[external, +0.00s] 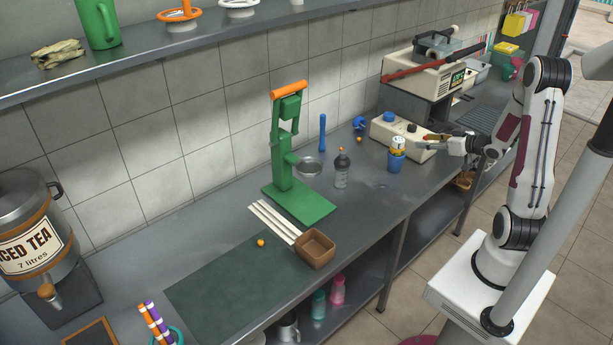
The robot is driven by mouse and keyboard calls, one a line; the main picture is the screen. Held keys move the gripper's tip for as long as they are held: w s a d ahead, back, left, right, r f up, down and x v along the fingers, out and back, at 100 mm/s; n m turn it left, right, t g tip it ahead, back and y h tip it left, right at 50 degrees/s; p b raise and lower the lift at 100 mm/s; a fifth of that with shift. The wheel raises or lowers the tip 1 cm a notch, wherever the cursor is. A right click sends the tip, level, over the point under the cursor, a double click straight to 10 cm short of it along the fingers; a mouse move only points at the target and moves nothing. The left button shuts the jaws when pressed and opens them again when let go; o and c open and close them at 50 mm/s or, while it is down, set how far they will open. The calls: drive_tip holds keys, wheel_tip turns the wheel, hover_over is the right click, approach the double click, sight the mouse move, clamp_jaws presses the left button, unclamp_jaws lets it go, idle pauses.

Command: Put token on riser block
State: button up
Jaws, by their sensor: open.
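My gripper (432,141) is at the right, above or beside the front right end of a cream box with a blue knob (384,130). Its jaws are open, and I see nothing held between them. Nothing is plainly recognisable as the token. A small yellow-orange piece (261,243) lies by the dark green mat, and another small orange piece (359,140) lies left of the cream box. I cannot tell whether either is the token. No riser block is clearly identifiable; the cream box is the nearest block-like thing to my gripper.
A blue cup (396,162) with a yellow-and-white item in it stands just left of my gripper. The dark green mat (235,290) is largely clear.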

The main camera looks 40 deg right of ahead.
drive_tip(key=s+a+r+m+g+h, duration=0.1)
drive_tip(key=s+a+r+g+h, duration=0.35)
drive_tip(key=a+r, duration=0.45)
drive_tip(key=s+a+r+n+g+y, duration=0.1)
drive_tip(key=s+a+g+y, duration=0.2)
drive_tip(key=s+a, duration=1.2)
drive_tip(key=s+y, duration=0.1)
drive_tip(key=s, duration=0.1)
drive_tip(key=shift+s+a+r, duration=0.3)
drive_tip(key=shift+s+r, duration=0.05)
drive_tip(key=shift+s, duration=0.05)
